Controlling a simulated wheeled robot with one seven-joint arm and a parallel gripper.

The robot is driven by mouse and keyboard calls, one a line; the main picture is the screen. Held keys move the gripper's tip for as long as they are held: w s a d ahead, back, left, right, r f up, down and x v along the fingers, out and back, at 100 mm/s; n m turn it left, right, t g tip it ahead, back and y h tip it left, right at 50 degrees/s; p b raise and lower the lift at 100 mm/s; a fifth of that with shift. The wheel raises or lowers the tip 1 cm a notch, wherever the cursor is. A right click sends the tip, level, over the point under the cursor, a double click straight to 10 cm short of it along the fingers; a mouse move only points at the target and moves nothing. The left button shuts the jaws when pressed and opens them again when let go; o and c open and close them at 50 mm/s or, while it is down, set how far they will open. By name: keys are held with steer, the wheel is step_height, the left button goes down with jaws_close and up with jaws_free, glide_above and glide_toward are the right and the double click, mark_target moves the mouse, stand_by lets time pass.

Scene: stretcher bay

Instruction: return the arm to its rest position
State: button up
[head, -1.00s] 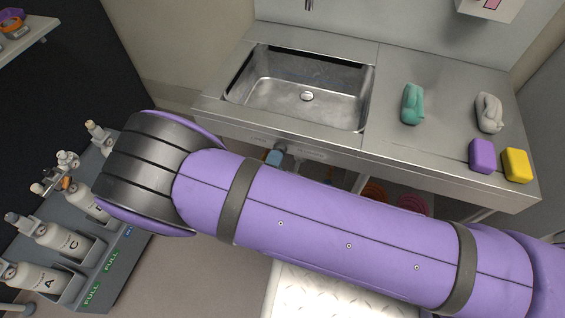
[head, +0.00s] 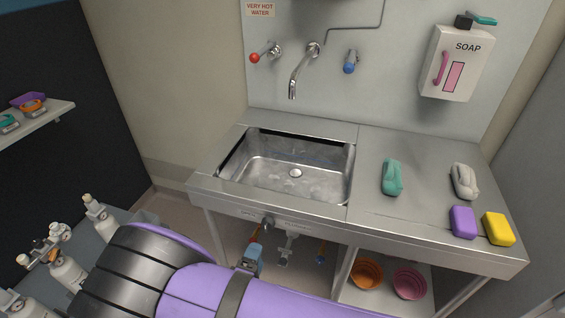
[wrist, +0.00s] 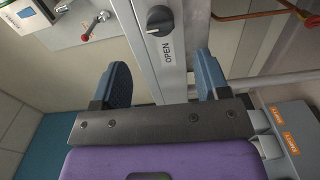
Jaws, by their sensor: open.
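My gripper (wrist: 163,82) shows in the wrist view with its two blue fingers spread wide apart and nothing between them. In the head view my purple arm crosses the bottom left, with a black ribbed joint.
The steel sink (head: 290,170) has a counter at its right with green (head: 392,177) and grey (head: 464,181) cloths, and purple (head: 463,222) and yellow (head: 498,229) sponges. Gas cylinders (head: 68,272) stand at left. Orange (head: 367,274) and pink (head: 409,283) bowls sit below the counter.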

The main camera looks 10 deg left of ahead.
steer(key=shift+r, duration=0.1)
steer(key=w+d+r+m+g+h, duration=0.3)
steer(key=w+d+r+m+g, duration=0.15)
steer(key=d+r, duration=0.45)
steer(key=w+d+r+m+g+h, duration=0.25)
steer(key=d+r+g, duration=0.25)
steer(key=d+r, duration=0.5)
steer(key=w+d+r+m+g+h, duration=0.2)
steer(key=w+d+r+m+g, duration=0.3)
steer(key=r, duration=0.7)
steer(key=s+d+r+m+g+y, duration=0.25)
steer(key=s+d+r+y, duration=0.4)
steer(key=d+r, duration=0.7)
steer(key=s+d+r+m+t+y, duration=0.1)
steer(key=s+d+r+t, duration=0.1)
steer(key=s, duration=0.5)
steer(key=s+d+r+m+t+y, duration=0.1)
steer(key=s+d+r+t+y, duration=0.1)
steer(key=s+d, duration=0.4)
steer(key=shift+s+r+t, duration=0.3)
steer(key=shift+s+r, duration=0.6)
steer(key=shift+s, duration=0.25)
